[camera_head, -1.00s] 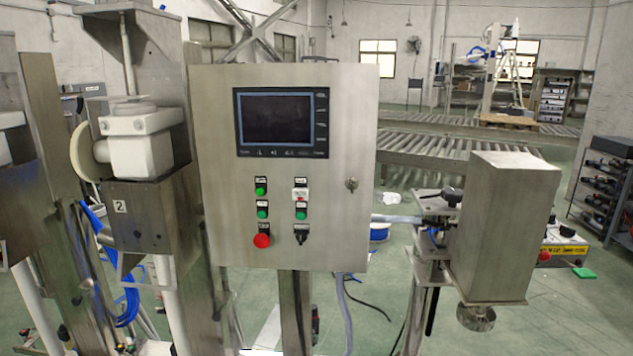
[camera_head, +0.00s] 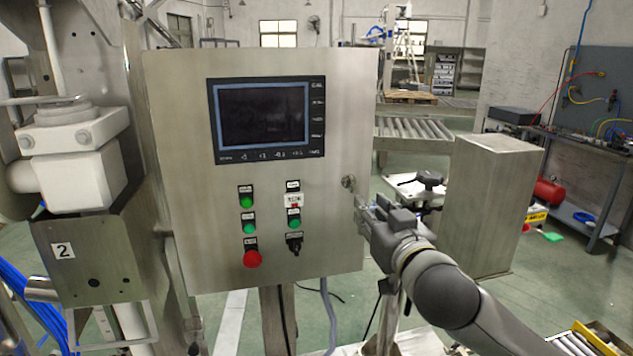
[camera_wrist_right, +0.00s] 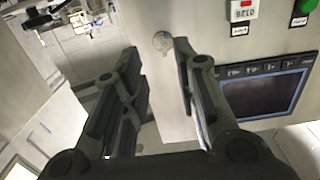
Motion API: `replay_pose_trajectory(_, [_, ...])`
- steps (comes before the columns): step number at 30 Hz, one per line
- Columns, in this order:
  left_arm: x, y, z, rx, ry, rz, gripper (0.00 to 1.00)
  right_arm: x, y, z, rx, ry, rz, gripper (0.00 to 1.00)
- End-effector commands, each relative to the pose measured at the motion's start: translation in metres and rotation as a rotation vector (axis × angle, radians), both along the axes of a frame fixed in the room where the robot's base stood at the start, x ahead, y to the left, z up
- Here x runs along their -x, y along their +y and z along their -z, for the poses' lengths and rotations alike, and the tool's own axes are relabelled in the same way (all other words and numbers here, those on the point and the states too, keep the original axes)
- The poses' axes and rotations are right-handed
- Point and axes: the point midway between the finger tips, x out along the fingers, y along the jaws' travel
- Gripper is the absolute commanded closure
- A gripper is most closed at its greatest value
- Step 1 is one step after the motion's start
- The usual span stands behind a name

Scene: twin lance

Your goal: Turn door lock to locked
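The door lock (camera_head: 348,182) is a small round metal knob at the right edge of the grey control cabinet's door (camera_head: 185,200). In the right wrist view the lock (camera_wrist_right: 163,42) shows beyond and between my fingertips, apart from both. My right gripper (camera_head: 366,204) is just below and right of the lock in the head view. In the right wrist view my right gripper (camera_wrist_right: 155,65) is open, with nothing between its fingers. Whether the lock stands locked or unlocked is too small to tell. My left gripper is not in view.
The door carries a dark screen (camera_head: 262,118), green buttons (camera_head: 246,201), a red button (camera_head: 251,259) and a black switch (camera_head: 294,245). A steel box (camera_head: 487,205) stands to the right of my arm. A white valve unit (camera_head: 75,165) stands left of the cabinet.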

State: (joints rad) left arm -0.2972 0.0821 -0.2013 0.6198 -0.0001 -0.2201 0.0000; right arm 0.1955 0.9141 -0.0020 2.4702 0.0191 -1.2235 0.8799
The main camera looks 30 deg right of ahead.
Motion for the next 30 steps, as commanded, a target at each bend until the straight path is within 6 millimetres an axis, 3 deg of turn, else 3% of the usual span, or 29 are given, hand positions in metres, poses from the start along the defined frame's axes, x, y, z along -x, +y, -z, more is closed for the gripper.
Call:
replay_pose_trajectory(5, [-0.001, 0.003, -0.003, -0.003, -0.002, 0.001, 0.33, 0.004, 0.004, -0.012, 0.0, -0.023, -0.005, 0.72])
replay_pose_trajectory(21, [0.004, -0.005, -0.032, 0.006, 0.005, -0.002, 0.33, -0.076, -0.016, -0.014, 0.0, -0.023, -0.004, 0.72])
replay_pose_trajectory(30, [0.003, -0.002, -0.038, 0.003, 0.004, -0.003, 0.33, -0.097, -0.02, -0.011, 0.001, -0.022, -0.006, 0.72])
